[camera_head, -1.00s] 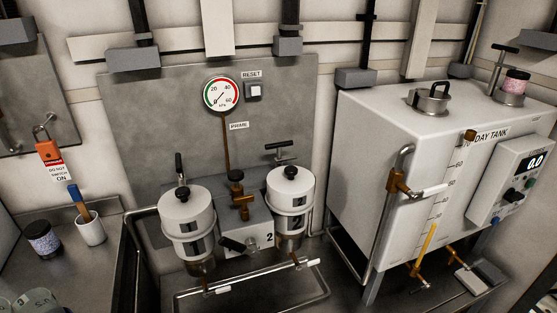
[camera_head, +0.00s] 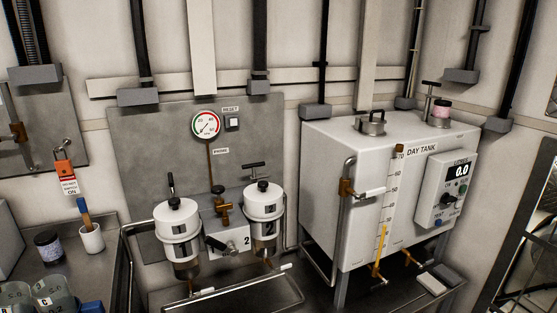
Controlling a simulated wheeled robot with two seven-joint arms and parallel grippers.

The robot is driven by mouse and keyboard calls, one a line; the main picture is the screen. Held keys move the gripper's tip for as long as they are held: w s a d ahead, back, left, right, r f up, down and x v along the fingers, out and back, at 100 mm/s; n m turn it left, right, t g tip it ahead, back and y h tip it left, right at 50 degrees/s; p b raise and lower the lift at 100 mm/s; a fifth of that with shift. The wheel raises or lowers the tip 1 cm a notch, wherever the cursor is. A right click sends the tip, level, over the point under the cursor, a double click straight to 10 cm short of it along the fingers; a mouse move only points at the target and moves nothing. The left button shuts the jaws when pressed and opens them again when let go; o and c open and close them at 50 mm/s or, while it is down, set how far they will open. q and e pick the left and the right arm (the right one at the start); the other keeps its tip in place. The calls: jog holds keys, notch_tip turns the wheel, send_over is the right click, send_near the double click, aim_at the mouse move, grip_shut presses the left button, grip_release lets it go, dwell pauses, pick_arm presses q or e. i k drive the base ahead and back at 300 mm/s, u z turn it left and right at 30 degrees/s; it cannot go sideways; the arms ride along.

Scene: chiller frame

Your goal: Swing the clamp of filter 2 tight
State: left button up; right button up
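Two white filter housings with black top knobs stand before the grey panel. The right filter (camera_head: 263,203) is next to the "2" label (camera_head: 247,240), and a metal band runs round its body. A dark T-shaped handle (camera_head: 255,165) stands up behind its lid; whether it belongs to the clamp, and whether the clamp is tight, I cannot tell. The left filter (camera_head: 177,226) has an upright black handle (camera_head: 171,184) behind it. A selector lever (camera_head: 216,243) sits on the grey block between them. Neither of my grippers is in view.
A pressure gauge (camera_head: 206,124) and reset button (camera_head: 233,122) are above the filters. A metal tray (camera_head: 235,291) with a raised rail lies below. The day tank (camera_head: 335,150) stands close on the right. A cup (camera_head: 92,238) and beakers (camera_head: 40,290) occupy the left bench.

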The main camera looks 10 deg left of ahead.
aim_at(253, 166)
jog(key=i, duration=0.5)
jog(key=u, duration=1.2)
